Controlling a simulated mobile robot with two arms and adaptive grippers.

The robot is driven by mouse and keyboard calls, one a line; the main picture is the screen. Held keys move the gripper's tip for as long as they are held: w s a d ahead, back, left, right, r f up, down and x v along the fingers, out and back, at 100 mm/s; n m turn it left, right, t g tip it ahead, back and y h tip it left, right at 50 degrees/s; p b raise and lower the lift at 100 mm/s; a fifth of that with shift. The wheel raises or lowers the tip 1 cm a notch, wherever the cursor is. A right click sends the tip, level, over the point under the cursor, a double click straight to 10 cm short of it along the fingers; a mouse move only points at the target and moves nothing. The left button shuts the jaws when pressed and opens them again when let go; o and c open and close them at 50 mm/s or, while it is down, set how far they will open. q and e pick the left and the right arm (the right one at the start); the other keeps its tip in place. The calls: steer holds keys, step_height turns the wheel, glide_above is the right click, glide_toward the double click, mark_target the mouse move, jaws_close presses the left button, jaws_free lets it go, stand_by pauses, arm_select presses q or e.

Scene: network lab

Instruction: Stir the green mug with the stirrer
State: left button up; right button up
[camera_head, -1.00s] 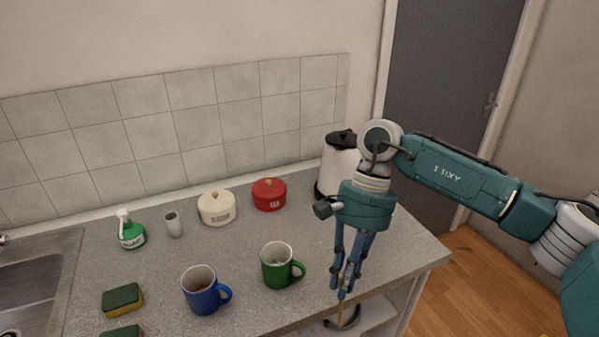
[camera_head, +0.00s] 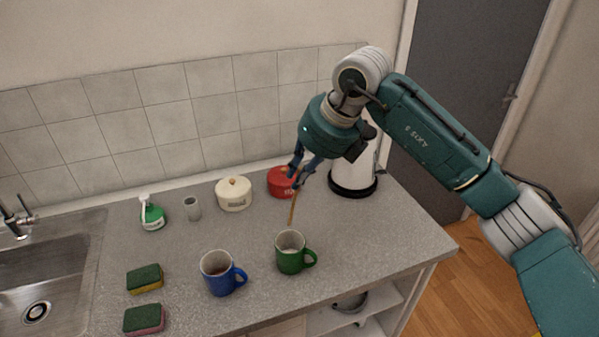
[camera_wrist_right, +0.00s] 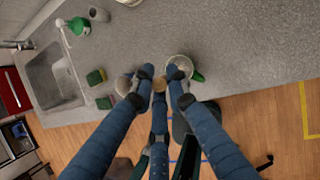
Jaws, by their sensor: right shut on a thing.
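The green mug (camera_head: 291,257) stands upright on the counter with its handle to the right. It also shows in the right wrist view (camera_wrist_right: 197,77), just right of the fingertips. My right gripper (camera_head: 299,176) is shut on the stirrer (camera_head: 292,210), a thin wooden stick that hangs nearly upright. In the head view its lower end appears just above the mug's far rim; I cannot tell its exact depth. In the right wrist view the stirrer's tan end (camera_wrist_right: 159,84) shows between the fingers. My left gripper is in neither view.
A blue mug (camera_head: 222,277) stands left of the green one. A red pot (camera_head: 281,183), a cream pot (camera_head: 233,195), a grey cup (camera_head: 192,209), a green bottle (camera_head: 152,215) and a white kettle (camera_head: 352,170) stand behind. Sponges (camera_head: 145,279) lie near the sink (camera_head: 45,270).

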step_height(320, 180, down, 14)
steer(key=b, duration=1)
stand_by(0.5)
steer(key=shift+f, duration=0.1)
